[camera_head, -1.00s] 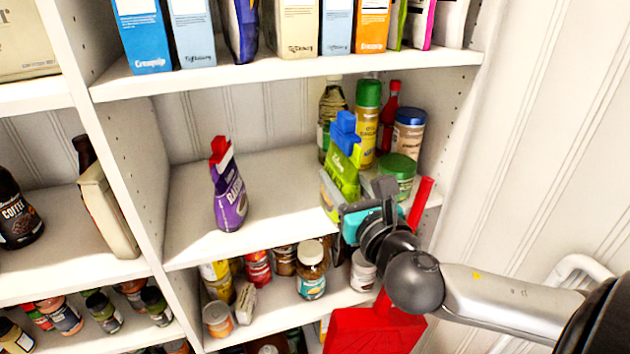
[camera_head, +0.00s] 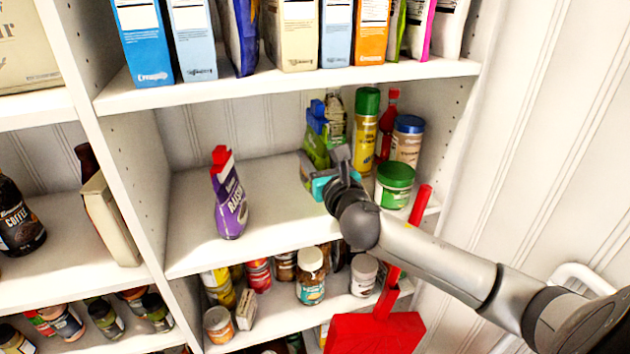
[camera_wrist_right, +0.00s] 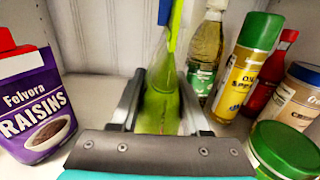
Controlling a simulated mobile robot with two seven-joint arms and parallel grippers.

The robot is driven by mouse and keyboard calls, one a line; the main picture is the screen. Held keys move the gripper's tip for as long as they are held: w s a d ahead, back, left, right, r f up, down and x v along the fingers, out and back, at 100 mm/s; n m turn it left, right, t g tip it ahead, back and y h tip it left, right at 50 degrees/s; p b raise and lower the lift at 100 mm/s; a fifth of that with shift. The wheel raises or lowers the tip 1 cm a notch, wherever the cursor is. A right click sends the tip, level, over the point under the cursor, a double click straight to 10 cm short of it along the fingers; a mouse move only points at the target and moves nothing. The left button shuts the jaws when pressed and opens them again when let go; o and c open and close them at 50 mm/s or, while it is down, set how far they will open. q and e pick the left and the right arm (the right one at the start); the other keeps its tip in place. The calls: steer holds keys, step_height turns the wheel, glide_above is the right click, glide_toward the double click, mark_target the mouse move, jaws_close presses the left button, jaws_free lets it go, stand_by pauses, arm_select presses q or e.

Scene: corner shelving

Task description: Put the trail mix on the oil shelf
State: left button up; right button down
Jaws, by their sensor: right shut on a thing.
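The trail mix, a green pouch with a blue top (camera_head: 316,148), is gripped by my right gripper (camera_head: 328,172) over the oil shelf (camera_head: 270,200). In the right wrist view the pouch (camera_wrist_right: 158,108) stands roughly upright between the two fingers of the gripper (camera_wrist_right: 160,95). Whether its base touches the shelf is hidden. The oil bottle (camera_wrist_right: 205,55) stands behind and to the right of the pouch, and a yellow spray can with a green cap (camera_head: 365,125) stands to its right. My left gripper is out of view.
A purple raisins pouch (camera_head: 229,200) stands on the left of the same shelf, with bare shelf between. A red bottle (camera_head: 387,125), a blue-lidded jar (camera_head: 407,142) and a green-lidded tub (camera_head: 395,185) crowd the right end. The shelf above (camera_head: 300,80) holds boxes.

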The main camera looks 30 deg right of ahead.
step_height(320, 180, down, 6)
steer(key=shift+b, duration=0.65)
steer(key=shift+w+f, duration=0.1)
steer(key=shift+w, duration=0.05)
steer(key=shift+c, duration=1.8)
jaws_free()
steer(key=shift+f, duration=0.1)
steer(key=shift+s+a, duration=0.1)
steer(key=shift+s, duration=0.55)
steer(key=v, duration=1)
steer(key=shift+s+b, duration=0.3)
steer(key=shift+s, duration=0.05)
steer(key=shift+a, duration=0.15)
